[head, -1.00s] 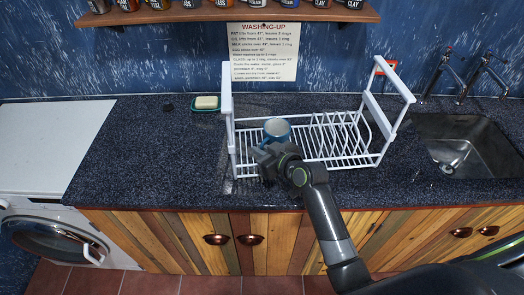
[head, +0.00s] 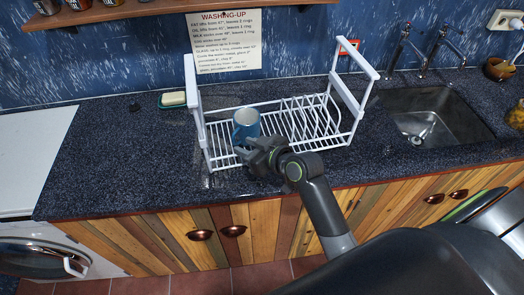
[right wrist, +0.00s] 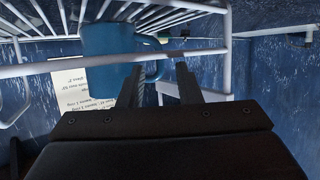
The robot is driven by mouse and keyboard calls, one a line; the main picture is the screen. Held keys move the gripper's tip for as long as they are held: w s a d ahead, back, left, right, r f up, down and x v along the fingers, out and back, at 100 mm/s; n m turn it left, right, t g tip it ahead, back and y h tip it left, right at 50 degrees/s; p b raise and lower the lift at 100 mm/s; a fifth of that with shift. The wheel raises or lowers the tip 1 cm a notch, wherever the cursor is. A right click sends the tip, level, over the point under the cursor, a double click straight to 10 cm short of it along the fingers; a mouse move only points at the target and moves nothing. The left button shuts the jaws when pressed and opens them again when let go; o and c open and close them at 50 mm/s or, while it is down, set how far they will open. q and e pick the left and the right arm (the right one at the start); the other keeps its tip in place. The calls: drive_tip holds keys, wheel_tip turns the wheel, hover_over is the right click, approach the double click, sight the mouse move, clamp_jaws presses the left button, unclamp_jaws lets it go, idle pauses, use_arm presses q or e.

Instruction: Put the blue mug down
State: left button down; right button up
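The blue mug (head: 246,124) stands upright in the left part of the white dish rack (head: 322,147), its pale inside facing up in the head view. The right wrist view, which looks upside down, shows the mug (right wrist: 108,45) against the rack's wires. My right gripper (head: 264,146) is at the mug's front side. Its two fingers (right wrist: 160,75) are apart, with a clear gap between them, close to the mug's handle side. I cannot tell whether a finger touches the handle. My left gripper is not in view.
The rack's tall white side frames stand left and right of the mug. A metal sink (head: 432,115) with taps is on the right. A soap dish (head: 172,101) sits behind left. The dark counter (head: 110,150) left of the rack is clear.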

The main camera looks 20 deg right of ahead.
drive_tip(key=v, duration=0.6)
drive_tip(key=shift+r, duration=0.2)
drive_tip(key=s+d+f+m+g+h, duration=0.2)
drive_tip(key=s+d+f+g, duration=0.15)
drive_tip(key=s, duration=0.45)
drive_tip(key=s+d+f+m+g+h, duration=0.1)
drive_tip(key=s+d+f+g+h, duration=0.25)
drive_tip(key=s, duration=0.55)
drive_tip(key=s+d+f+m+g+h, duration=0.2)
drive_tip(key=s+d+f, duration=0.2)
drive_tip(key=s, duration=0.4)
wheel_tip(320, 180, down, 26)
drive_tip(key=d+g, duration=0.1)
drive_tip(key=s+a+f+g+y, duration=0.1)
drive_tip(key=s+f, duration=1.3)
drive_tip(key=shift+s, duration=0.4)
